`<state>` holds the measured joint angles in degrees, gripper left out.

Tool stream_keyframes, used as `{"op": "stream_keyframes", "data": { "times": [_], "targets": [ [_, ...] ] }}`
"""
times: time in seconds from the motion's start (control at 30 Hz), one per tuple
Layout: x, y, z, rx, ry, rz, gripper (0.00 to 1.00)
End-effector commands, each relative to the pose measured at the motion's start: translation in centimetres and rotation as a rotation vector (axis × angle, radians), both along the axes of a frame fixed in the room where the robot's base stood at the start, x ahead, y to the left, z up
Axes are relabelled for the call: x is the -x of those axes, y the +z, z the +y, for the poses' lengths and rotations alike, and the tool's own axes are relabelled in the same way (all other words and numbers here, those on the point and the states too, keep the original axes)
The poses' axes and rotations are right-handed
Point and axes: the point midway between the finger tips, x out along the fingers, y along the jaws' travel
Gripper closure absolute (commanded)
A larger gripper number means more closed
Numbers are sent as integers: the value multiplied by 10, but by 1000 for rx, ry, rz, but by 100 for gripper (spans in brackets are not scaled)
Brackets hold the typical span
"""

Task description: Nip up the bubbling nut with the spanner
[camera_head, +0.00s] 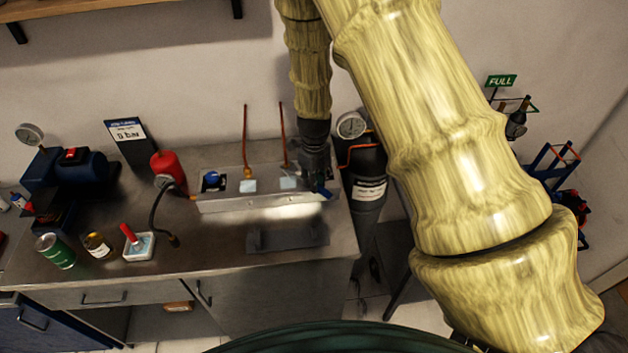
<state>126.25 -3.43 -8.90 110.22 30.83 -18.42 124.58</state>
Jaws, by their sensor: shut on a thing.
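The metal gauge rig (262,203) is a long block on the bench. Two copper pipes rise from it, the left pipe (246,140) and the right pipe (282,135). A brass nut (248,173) shows at the foot of the left pipe. A pale patch lies below each pipe, left (248,186) and right (288,183); I cannot tell which nut bubbles. My gripper (319,178) points down at the rig's right end, shut on a small blue thing (322,191), seemingly the spanner. Its jaws hide most of it, and contact with a nut cannot be told.
A dark flat tray (288,237) lies in front of the rig. A red bottle (168,170), a black hose (158,208), a white dish with a red-handled brush (138,245) and a green can (55,251) stand left. A dark cylinder (367,190) with a gauge (351,125) stands right.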

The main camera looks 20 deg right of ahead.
Motion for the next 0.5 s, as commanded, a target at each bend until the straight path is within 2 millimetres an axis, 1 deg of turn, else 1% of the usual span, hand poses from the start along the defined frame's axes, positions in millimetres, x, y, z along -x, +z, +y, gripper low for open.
{"op": "stream_keyframes", "data": {
  "times": [0.33, 0.5],
  "targets": [
    [0, 1, 1, 0, -4, 0, 100],
    [2, 1, 5, 1, -38, 1, 100]
  ]
}}
